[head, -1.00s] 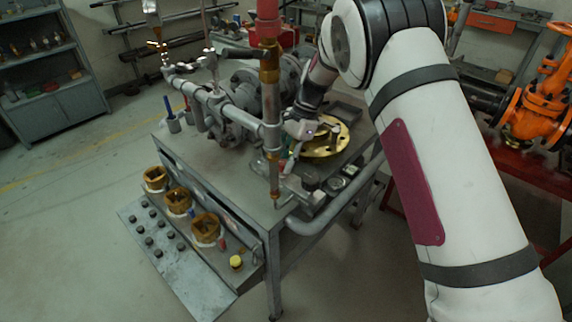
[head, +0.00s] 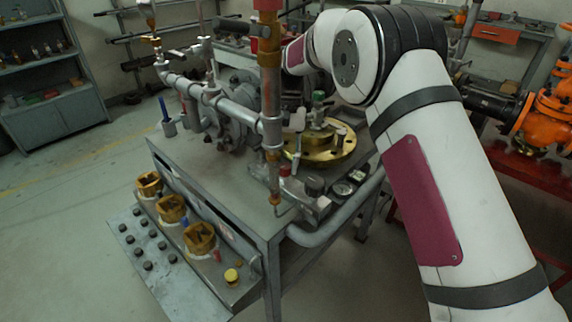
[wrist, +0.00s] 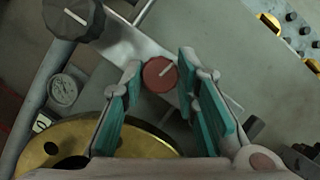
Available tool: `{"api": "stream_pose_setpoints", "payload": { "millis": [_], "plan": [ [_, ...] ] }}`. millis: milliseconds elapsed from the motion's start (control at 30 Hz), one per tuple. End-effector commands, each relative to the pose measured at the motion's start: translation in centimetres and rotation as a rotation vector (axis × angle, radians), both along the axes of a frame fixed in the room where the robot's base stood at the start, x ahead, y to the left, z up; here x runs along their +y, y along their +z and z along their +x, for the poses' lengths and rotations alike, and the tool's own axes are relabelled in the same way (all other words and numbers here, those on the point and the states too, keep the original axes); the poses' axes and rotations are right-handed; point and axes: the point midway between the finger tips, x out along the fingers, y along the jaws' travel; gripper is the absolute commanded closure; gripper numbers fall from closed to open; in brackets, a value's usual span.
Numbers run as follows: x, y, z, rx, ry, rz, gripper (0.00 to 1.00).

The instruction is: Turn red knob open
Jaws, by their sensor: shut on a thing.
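In the head view the red knob (head: 285,170) shows as a small red spot near the table's front right corner. My gripper (head: 299,140) is just above it there, partly hidden by the upright pipe.
A brass flange (head: 325,148) lies beside the knob. A larger dark knob (wrist: 72,16) and a round gauge (wrist: 62,90) are close by. An upright copper pipe (head: 271,90) stands at the table corner. Brass blocks (head: 200,237) line the lower front shelf.

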Motion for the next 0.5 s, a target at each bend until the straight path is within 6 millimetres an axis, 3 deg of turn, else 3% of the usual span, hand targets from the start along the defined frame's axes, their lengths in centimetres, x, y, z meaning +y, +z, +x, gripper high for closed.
{"api": "stream_pose_setpoints", "payload": {
  "millis": [500],
  "plan": [
    [0.05,-0.04,0.06,-0.002,0.178,-0.001,1.00]
  ]
}}
